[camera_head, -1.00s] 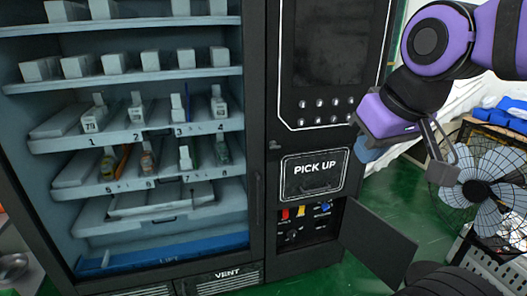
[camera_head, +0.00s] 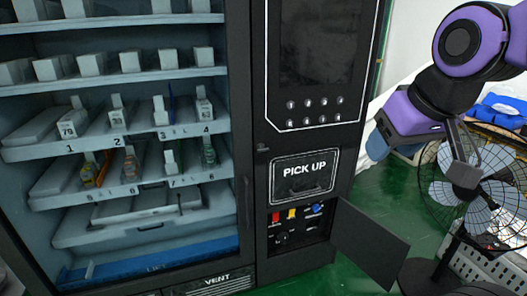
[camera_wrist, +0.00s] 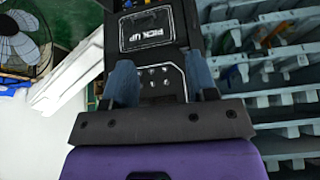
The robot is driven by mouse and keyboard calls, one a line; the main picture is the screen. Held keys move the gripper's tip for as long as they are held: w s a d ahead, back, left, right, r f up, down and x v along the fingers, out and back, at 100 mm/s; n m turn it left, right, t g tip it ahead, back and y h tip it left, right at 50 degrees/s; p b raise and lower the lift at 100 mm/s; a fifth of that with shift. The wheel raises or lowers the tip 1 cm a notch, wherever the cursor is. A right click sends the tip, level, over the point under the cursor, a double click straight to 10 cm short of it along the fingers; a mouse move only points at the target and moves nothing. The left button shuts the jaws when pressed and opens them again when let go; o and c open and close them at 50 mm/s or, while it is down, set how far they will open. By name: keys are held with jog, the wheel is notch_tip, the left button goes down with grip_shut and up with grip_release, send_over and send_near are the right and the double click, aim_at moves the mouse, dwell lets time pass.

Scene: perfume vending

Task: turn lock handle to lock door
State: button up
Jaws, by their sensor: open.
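The black vending machine has a tall glass door (camera_head: 125,130) on its left, which looks closed. A small dark lock handle (camera_head: 262,148) appears on the frame just above the PICK UP flap (camera_head: 303,177); its exact turn is too small to tell. A small black lower door (camera_head: 368,243) hangs open to the right of a compartment with coloured switches (camera_head: 300,217). My gripper (camera_head: 463,158) is open and empty at the right, in front of the fan and apart from the machine. In the wrist view my gripper's fingers (camera_wrist: 159,65) are spread, with the machine's front beyond.
A standing fan (camera_head: 472,190) is behind and beside my gripper at the right. Blue items (camera_head: 503,108) lie farther back. Shelves inside the glass hold perfume bottles and boxes. Green floor (camera_head: 405,200) shows between the machine and the fan.

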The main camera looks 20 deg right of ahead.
aim_at(264, 150)
jog(key=o, duration=0.4)
jog(key=w+f+t, duration=0.1)
jog(key=w+t, duration=0.1)
jog(key=w, duration=1.3)
jog(key=shift+w+a+f+t, duration=0.25)
jog(key=shift+w+a+t, duration=0.1)
jog(key=shift+a+t, duration=0.05)
jog(key=w+a+f+t, duration=0.15)
jog(key=w+f, duration=0.25)
jog(key=w, duration=0.4)
jog(key=w+f+t, duration=0.2)
jog(key=w+f, duration=0.3)
jog(key=w, duration=0.2)
jog(key=w+a+f+t, duration=0.15)
jog(key=w+f, duration=0.25)
jog(key=w, duration=0.4)
jog(key=w+a+f+t+y, duration=0.15)
jog(key=w+f+t, duration=0.3)
jog(key=f, duration=0.75)
jog(key=shift+n, duration=0.4)
jog(key=w, duration=0.3)
jog(key=w+a, duration=0.1)
jog(key=w, duration=0.6)
jog(key=shift+w+a+f, duration=0.2)
jog(key=shift+w, duration=0.1)
jog(key=c, duration=0.9)
